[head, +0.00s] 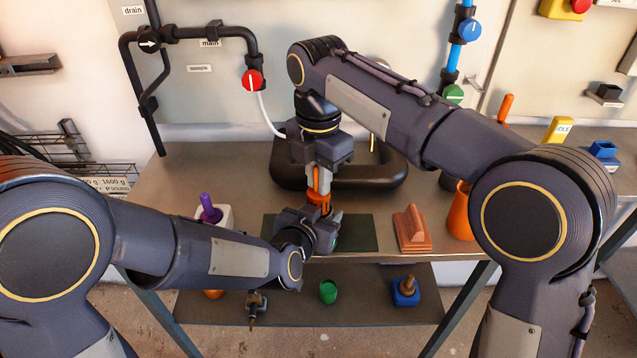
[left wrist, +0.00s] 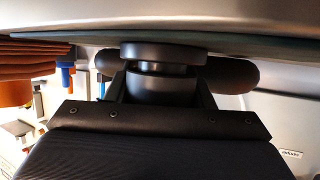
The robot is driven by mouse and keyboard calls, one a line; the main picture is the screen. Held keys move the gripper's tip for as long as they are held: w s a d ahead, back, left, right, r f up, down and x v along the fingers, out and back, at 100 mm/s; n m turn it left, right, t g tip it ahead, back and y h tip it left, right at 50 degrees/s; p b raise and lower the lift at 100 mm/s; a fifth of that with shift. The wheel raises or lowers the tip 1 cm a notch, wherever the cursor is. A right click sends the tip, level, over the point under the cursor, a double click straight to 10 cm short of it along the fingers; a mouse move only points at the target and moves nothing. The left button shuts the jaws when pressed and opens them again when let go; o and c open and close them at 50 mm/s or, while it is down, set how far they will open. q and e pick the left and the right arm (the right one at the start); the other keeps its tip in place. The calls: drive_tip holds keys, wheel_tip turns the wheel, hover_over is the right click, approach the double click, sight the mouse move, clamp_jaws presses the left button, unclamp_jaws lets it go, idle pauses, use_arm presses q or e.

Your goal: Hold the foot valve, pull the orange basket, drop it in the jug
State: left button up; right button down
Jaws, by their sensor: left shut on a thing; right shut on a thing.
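My right gripper (head: 319,178) reaches down over the table and is shut on the upper part of the orange basket (head: 318,198). My left gripper (head: 322,226) is directly below it, shut on the foot valve. The valve is mostly hidden by the gripper in the head view. In the left wrist view it shows as a dark, flanged cylinder (left wrist: 163,88) between the fingers. I cannot tell whether the basket still sits inside the valve. An orange jug (head: 460,217) stands at the right of the table, partly behind my right arm.
A dark green mat (head: 358,233) lies under the grippers. A thick black ring-shaped tube (head: 385,178) lies behind them. A reddish-brown stepped block (head: 411,232) stands between mat and jug. A purple-handled item (head: 209,208) is on the left. A lower shelf (head: 365,309) holds small parts.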

drive_tip(key=shift+s+a+r, duration=0.1)
drive_tip(key=shift+s+r, duration=0.05)
drive_tip(key=shift+r, duration=1.6)
use_arm(q)
drive_tip(key=o, duration=1.1)
drive_tip(key=shift+o, duration=0.2)
drive_tip(key=v, duration=1.2)
use_arm(e)
drive_tip(key=shift+f, duration=0.1)
